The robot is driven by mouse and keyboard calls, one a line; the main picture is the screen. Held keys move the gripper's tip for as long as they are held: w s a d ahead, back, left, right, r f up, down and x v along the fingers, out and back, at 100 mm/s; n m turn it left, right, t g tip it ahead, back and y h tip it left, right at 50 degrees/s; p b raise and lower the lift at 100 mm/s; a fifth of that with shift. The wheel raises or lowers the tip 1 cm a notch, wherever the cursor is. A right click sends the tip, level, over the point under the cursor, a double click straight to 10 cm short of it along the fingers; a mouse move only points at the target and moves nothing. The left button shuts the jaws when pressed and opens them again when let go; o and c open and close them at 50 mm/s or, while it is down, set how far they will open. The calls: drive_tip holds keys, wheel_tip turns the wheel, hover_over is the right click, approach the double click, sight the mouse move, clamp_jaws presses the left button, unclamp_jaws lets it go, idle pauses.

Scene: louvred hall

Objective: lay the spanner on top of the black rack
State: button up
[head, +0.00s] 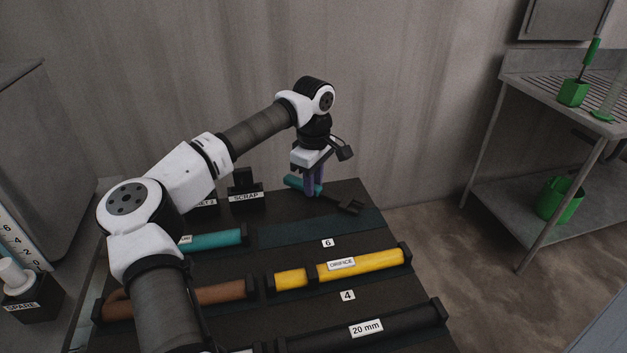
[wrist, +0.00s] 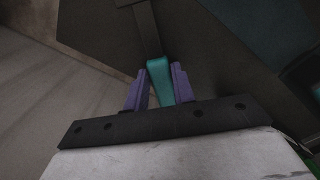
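My gripper (head: 313,184) has purple fingers and points down near the far edge of the dark table. It is shut on the spanner (head: 346,204), which has a teal handle and a dark head. The handle lies between the fingers, and the head points right. In the wrist view the spanner's teal handle (wrist: 160,78) shows between the gripper fingers (wrist: 158,88), with its dark shank running up. The spanner is over or close to the dark top; I cannot tell if it touches. Which part is the black rack is unclear; the dark top (head: 262,214) carries numbered bays.
A teal cylinder (head: 215,240), a yellow one (head: 360,264), a brown one (head: 215,294) and a black one (head: 405,318) lie in the bays. A black SCRAP holder (head: 246,192) stands left of my gripper. A metal bench (head: 548,92) with green items stands right.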

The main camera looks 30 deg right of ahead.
drive_tip(key=o, duration=0.4)
wheel_tip(320, 180, up, 12)
drive_tip(key=shift+r+b, duration=0.15)
drive_tip(key=shift+b, duration=0.35)
